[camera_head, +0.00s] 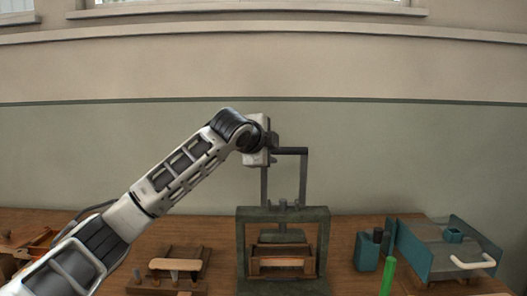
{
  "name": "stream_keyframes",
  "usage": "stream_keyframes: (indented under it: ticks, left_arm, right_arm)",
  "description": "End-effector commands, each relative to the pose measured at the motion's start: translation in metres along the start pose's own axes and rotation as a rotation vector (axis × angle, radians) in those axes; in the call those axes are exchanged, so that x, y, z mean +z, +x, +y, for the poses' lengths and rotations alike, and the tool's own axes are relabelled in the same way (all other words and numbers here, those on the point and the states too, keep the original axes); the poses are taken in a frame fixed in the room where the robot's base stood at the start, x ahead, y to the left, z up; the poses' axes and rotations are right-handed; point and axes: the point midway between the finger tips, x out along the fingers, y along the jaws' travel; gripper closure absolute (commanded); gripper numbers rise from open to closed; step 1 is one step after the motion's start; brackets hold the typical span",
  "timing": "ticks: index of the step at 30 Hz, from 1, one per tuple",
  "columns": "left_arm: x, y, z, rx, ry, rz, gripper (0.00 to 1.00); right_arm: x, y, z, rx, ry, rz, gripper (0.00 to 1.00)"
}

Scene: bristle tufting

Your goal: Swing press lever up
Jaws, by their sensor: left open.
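The press (241,240) is a dark grey-green frame standing on the table in the middle of the head view. Its lever (303,178) shows as dark upright bars rising above the frame, with a dark crossbar at the top. My left gripper (272,148) is open at the left end of this crossbar, high above the press. The hand hides part of the lever's left end, so I cannot tell whether the fingers touch it. A wooden block (282,263) sits inside the press frame. My right gripper is not in view.
A wooden fixture (175,265) stands left of the press. The wall behind is bare.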

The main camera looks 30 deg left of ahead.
Motion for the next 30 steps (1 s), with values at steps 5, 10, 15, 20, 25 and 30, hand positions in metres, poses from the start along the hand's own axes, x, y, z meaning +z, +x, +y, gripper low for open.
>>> stream_keyframes:
  ticks: [5,10,15,20,25,30]
  left_arm:
    - [0.001,-0.029,0.001,0.0,0.001,-0.001,0.58]
    - [0.0,-0.042,0.001,0.001,0.001,-0.001,0.58]
    - [0.0,-0.044,0.001,0.002,0.0,-0.001,0.58]
    - [0.0,-0.043,0.001,0.002,0.0,0.0,0.69]
    - [-0.015,-0.025,0.035,0.034,-0.021,0.034,1.0]
    - [-0.055,0.012,0.148,0.13,-0.137,0.139,1.0]
  right_arm:
    - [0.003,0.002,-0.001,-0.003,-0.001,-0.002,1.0]
    - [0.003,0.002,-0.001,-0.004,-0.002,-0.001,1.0]
    - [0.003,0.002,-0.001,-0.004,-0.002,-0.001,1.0]
    - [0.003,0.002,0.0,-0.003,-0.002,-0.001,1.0]
    - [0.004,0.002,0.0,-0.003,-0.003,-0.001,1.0]
    - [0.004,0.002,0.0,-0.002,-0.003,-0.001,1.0]
